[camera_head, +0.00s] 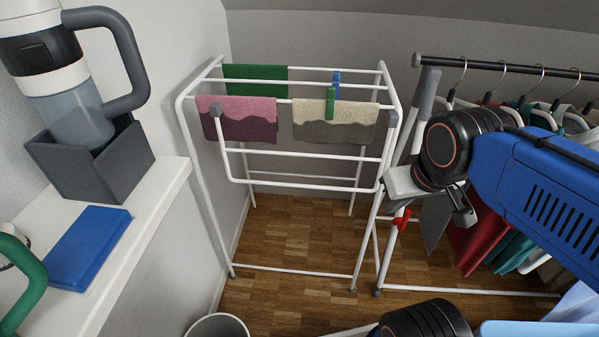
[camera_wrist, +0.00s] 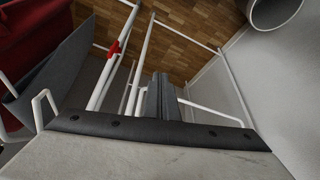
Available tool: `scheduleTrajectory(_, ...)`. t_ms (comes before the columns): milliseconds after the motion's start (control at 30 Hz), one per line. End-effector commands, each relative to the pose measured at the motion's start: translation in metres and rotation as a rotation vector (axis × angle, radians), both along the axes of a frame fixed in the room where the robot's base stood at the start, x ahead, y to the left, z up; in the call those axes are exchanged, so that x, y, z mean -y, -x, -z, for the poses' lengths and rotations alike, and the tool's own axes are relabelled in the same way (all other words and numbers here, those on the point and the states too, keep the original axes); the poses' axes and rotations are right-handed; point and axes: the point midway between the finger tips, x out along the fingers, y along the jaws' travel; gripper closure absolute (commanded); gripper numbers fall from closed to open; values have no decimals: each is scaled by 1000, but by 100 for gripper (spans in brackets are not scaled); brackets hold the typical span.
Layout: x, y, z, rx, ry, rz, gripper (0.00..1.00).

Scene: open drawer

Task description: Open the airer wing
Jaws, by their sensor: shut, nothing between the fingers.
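The airer (camera_head: 190,135) is a white tube frame standing on the floor in the middle of the head view. A white U-shaped wing (camera_head: 300,187) hangs folded down at its front, below the top bars. Green, pink and beige cloths hang over the top bars, with a blue and a green peg. My gripper's grey fingers (camera_wrist: 160,82) are together and empty in the wrist view, close to white tubes. Contact with the tubes cannot be told.
A clothes rail (camera_head: 510,67) with hanging garments stands at the right. A red clip (camera_head: 401,220) sits on a white leg between rail and airer. A bin (camera_head: 217,326) stands below.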

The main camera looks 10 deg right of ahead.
Motion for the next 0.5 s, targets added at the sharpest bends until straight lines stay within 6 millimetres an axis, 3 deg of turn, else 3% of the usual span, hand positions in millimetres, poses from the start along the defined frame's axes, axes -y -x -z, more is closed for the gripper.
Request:
scheduleTrajectory(267, -18, -43, -6, -29, 19, 79, 100)
scheduleTrajectory(500, -53, -89, -9, -16, 40, 164, 100)
